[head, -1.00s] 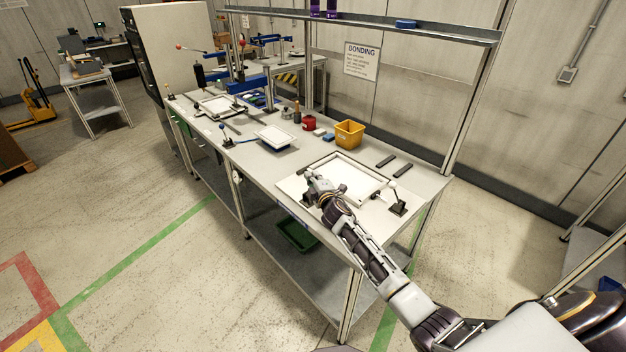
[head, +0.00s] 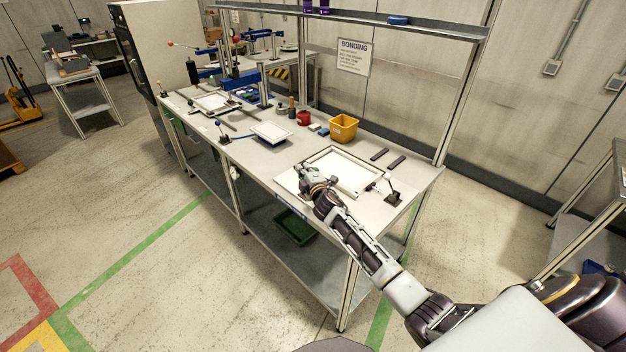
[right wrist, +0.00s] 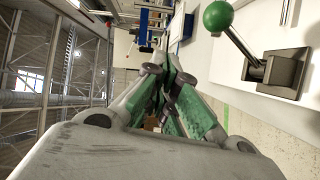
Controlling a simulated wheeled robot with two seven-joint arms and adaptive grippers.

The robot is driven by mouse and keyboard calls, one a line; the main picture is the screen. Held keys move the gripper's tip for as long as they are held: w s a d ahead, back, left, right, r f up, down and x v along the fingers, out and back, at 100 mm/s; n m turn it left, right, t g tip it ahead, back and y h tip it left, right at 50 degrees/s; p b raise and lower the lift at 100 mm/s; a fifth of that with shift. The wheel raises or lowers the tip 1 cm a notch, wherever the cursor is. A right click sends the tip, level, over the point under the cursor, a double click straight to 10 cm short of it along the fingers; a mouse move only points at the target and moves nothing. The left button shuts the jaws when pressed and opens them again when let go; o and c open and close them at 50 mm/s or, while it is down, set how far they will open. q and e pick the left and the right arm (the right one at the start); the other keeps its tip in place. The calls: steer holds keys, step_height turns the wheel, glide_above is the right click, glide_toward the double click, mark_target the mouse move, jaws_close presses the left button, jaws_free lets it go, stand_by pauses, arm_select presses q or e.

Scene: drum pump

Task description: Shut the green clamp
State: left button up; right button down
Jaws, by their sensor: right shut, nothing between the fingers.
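The green clamp shows in the right wrist view as a green ball knob (right wrist: 218,17) on a dark lever. The lever leans out from a grey metal base (right wrist: 275,72) fixed on the white surface. My right gripper (right wrist: 172,78) is shut and empty; its green-padded fingers lie to the left of the knob and apart from it in that view. In the head view my right gripper (head: 303,174) is at the left front corner of the white frame (head: 345,166) on the bench. There the hand hides the green clamp. My left gripper is out of view.
Another clamp (head: 393,196) with a pale knob stands at the frame's right front. Two dark bars (head: 396,161), a yellow bin (head: 343,128) and a white tray (head: 271,133) lie on the bench (head: 240,150). An overhead shelf (head: 400,24) spans the back.

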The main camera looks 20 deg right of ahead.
steer(key=s+r, duration=0.2)
steer(key=s, duration=0.7)
steer(key=shift+d+b, duration=0.2)
steer(key=shift+b, duration=0.1)
stand_by(0.3)
stand_by(0.4)
